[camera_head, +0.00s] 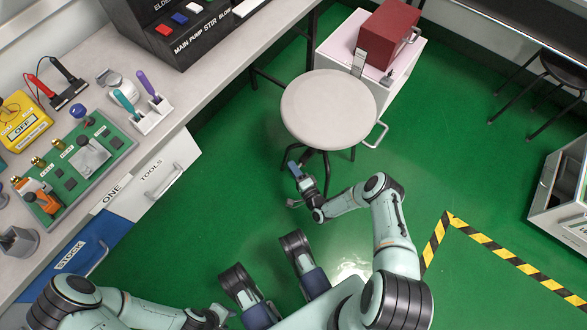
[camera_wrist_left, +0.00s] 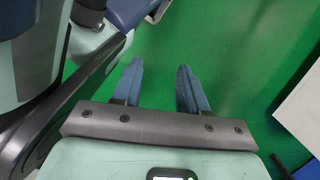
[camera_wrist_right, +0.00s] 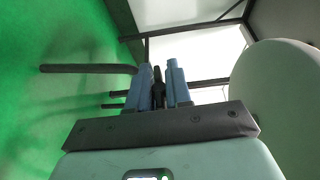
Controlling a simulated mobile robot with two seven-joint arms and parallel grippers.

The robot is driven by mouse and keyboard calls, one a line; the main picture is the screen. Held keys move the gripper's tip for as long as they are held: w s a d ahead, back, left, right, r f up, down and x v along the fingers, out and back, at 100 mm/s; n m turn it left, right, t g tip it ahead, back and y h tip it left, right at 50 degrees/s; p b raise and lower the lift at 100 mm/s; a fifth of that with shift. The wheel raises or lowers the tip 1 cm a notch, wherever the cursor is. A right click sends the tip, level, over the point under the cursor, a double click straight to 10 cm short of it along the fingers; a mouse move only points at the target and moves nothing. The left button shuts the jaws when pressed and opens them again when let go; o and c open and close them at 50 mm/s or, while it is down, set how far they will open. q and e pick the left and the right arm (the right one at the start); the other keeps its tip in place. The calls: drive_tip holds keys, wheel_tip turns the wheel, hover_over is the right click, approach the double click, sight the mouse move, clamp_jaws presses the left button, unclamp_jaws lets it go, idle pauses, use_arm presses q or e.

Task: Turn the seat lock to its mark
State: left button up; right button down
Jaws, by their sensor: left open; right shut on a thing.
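A round stool with a pale grey seat (camera_head: 328,110) stands on the green floor; the seat also shows at the right of the right wrist view (camera_wrist_right: 282,105). My right gripper (camera_head: 293,168) is at the near edge of the seat, at about the height of its underside. In the right wrist view its blue fingers (camera_wrist_right: 160,72) are shut on a thin dark piece (camera_wrist_right: 157,88), which looks like the seat lock's lever. Its mark and most of the lock are hidden. My left gripper (camera_wrist_left: 158,82) is open and empty over bare floor, away from the stool.
A workbench (camera_head: 207,83) with instruments runs along the left, with drawers below. A white cabinet (camera_head: 405,75) with a red box (camera_head: 388,32) stands behind the stool. Yellow-black floor tape (camera_head: 500,252) lies at right. The floor between is clear.

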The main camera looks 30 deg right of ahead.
drive_tip(key=shift+a, duration=0.25)
drive_tip(key=c, duration=1.2)
unclamp_jaws()
drive_tip(key=shift+s+d, duration=0.1)
drive_tip(key=shift+s, duration=0.3)
use_arm(q)
drive_tip(key=w+r+t+p, duration=0.2)
drive_tip(key=w+r+p, duration=0.1)
drive_tip(key=w, duration=0.3)
drive_tip(key=shift+w+d+r, duration=0.3)
drive_tip(key=shift+d+r, duration=0.05)
drive_tip(key=shift+d, duration=0.05)
use_arm(e)
drive_tip(key=s, duration=1.2)
drive_tip(key=shift+s+f, duration=0.1)
drive_tip(key=shift+s, duration=0.25)
